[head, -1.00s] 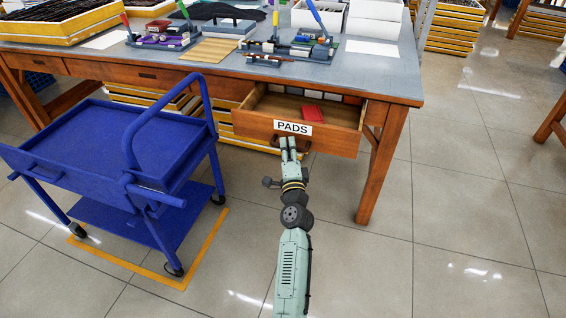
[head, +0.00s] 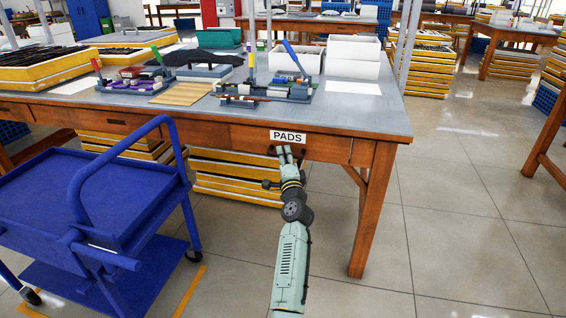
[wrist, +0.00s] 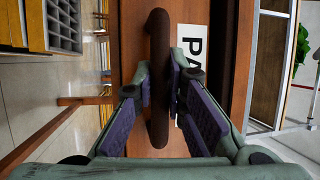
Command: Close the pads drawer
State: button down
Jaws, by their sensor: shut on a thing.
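The pads drawer (head: 325,148) is the wooden front with the white PADS label (head: 288,136). In the head view it sits in line with the table's front, and no open interior shows. My gripper (head: 285,151) is at the drawer front, just below the label. In the wrist view, its two padded fingers (wrist: 160,78) are on either side of the dark brown drawer handle (wrist: 158,45) and shut on it. Part of the label (wrist: 192,45) shows beside the handle.
A blue cart (head: 95,190) stands to the left. Yellow-edged trays (head: 235,188) are stacked under the table. The grey tabletop (head: 350,112) holds tools, boxes and a bamboo mat (head: 184,92). The floor to the right (head: 460,220) is clear.

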jog(key=c, duration=1.6)
grip_release()
jog(key=shift+s+a, duration=0.1)
jog(key=shift+s, duration=0.05)
jog(key=v, duration=0.7)
jog(key=shift+s, duration=0.25)
